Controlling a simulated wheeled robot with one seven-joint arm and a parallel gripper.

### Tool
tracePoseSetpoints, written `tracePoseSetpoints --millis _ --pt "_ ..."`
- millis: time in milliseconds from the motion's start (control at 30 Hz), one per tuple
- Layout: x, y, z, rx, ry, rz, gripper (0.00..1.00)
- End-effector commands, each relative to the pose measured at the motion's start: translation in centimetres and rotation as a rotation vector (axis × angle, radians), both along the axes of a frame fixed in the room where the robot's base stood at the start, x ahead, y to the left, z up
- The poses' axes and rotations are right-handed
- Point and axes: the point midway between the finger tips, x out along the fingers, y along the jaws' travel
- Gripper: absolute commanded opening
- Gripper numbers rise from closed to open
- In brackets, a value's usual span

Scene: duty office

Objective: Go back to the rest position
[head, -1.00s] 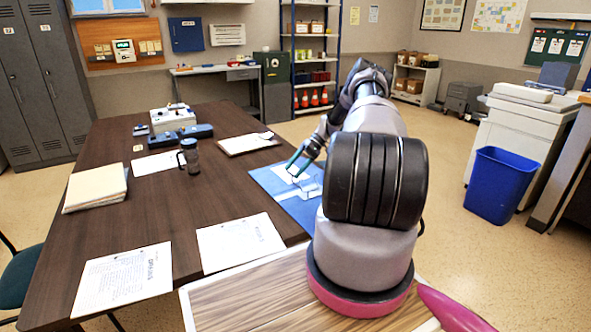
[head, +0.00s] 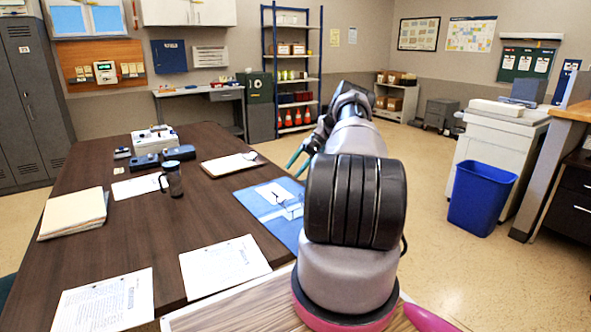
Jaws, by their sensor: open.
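My gripper (head: 299,162) is at the far end of my arm, above the right edge of the dark table (head: 140,235). Its teal-tipped fingers are apart, and I see nothing between them. Much of the hand is hidden behind my arm. Below the fingers, a blue mat (head: 254,200) lies on the table's right side with a white sheet (head: 272,192) and a small clear item (head: 291,208) on it. The fingers look clear of these.
A dark mug (head: 173,181), a clipboard (head: 229,165), a folder stack (head: 74,213) and loose papers (head: 224,262) lie on the table. A blue bin (head: 482,197) stands on the floor at right. Open floor (head: 425,215) lies between bin and table.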

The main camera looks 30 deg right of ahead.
Motion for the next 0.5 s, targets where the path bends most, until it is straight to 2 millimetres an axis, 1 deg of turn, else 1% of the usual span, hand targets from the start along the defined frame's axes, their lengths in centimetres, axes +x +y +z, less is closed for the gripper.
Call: tracePoseSetpoints --millis 300,367,467,500 --pt "0.0 0.0 0.0 0.0 0.0 0.0 0.72" --pt "0.1 0.1 0.3 -0.004 0.0 0.002 0.72" --pt "0.5 1.0 2.0 -0.029 0.003 0.011 0.72" --pt "0.8 1.5 3.2 -0.049 0.003 0.017 0.72"
